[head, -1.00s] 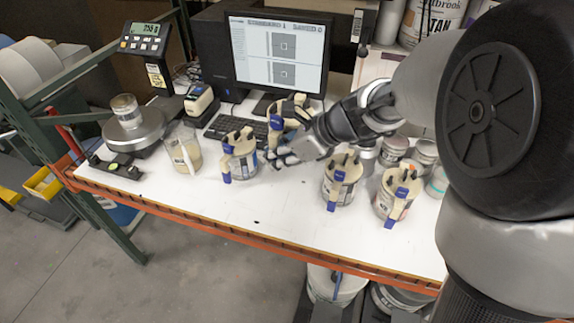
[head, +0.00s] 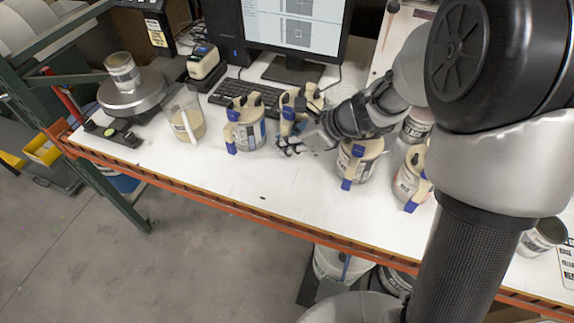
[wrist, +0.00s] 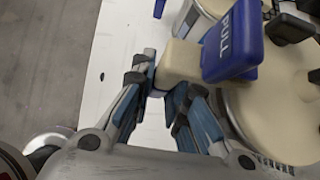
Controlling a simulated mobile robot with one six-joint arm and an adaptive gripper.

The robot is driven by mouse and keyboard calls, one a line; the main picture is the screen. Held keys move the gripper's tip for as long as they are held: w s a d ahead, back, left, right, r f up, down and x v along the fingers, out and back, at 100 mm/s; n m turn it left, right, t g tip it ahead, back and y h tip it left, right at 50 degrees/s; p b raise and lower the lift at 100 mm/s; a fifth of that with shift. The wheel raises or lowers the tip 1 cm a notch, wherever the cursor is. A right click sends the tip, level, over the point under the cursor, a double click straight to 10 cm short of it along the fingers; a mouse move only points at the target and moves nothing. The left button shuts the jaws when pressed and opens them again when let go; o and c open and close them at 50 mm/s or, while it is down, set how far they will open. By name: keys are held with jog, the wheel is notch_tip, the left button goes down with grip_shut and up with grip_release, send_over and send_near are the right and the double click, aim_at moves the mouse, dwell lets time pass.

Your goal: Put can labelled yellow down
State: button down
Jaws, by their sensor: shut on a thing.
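My gripper (head: 291,146) is low over the white bench, among several beige-lidded cans with blue-tipped handles. In the wrist view my gripper (wrist: 161,92) is shut on the beige handle of a can, just below its blue "PULL" end. This can's pale lid (wrist: 262,112) fills the right of that view. In the head view the held can (head: 301,104) shows behind my gripper, in front of the keyboard; it looks upright. My gripper partly hides it. I cannot read its label or tell whether its base touches the bench.
A similar can (head: 246,126) stands close on the left, and another (head: 358,160) on the right. A clear jug (head: 186,115) and a scale (head: 133,92) are further left. The keyboard (head: 250,95) lies behind. The bench front (head: 240,180) is clear.

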jog(key=shift+w+f+b, duration=0.15)
jog(key=shift+f+b, duration=1.2)
jog(key=shift+f, duration=2.1)
jog(key=shift+f, duration=0.1)
jog(key=shift+f, duration=0.15)
jog(key=c, duration=1.6)
grip_release()
jog(key=shift+o, duration=0.2)
